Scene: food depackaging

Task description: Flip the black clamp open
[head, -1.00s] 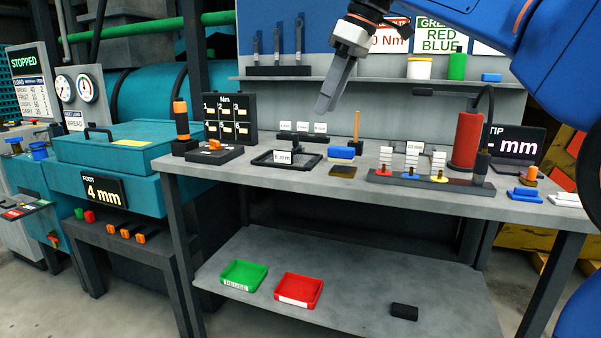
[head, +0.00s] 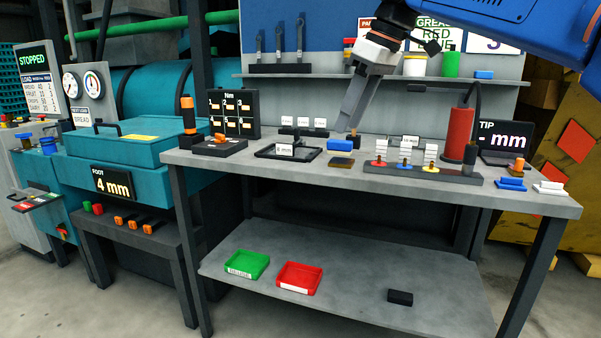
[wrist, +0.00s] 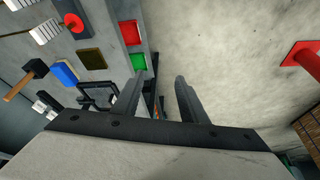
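I cannot single out the black clamp for certain. A black handle-like bar (head: 110,127) sits on the lid of the teal machine (head: 128,143) at the left in the head view. My gripper (head: 348,120) hangs over the back middle of the grey workbench (head: 330,178), pointing down and slightly left, well to the right of that bar. In the wrist view my gripper (wrist: 160,98) shows two dark fingers apart with nothing between them, so it is open.
On the bench are a black framed tray (head: 270,152), a blue block (head: 340,144), a stand of coloured pegs (head: 422,176) and a red cylinder (head: 458,135). Green (head: 247,264) and red (head: 299,278) trays lie on the lower shelf. Floor in front is clear.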

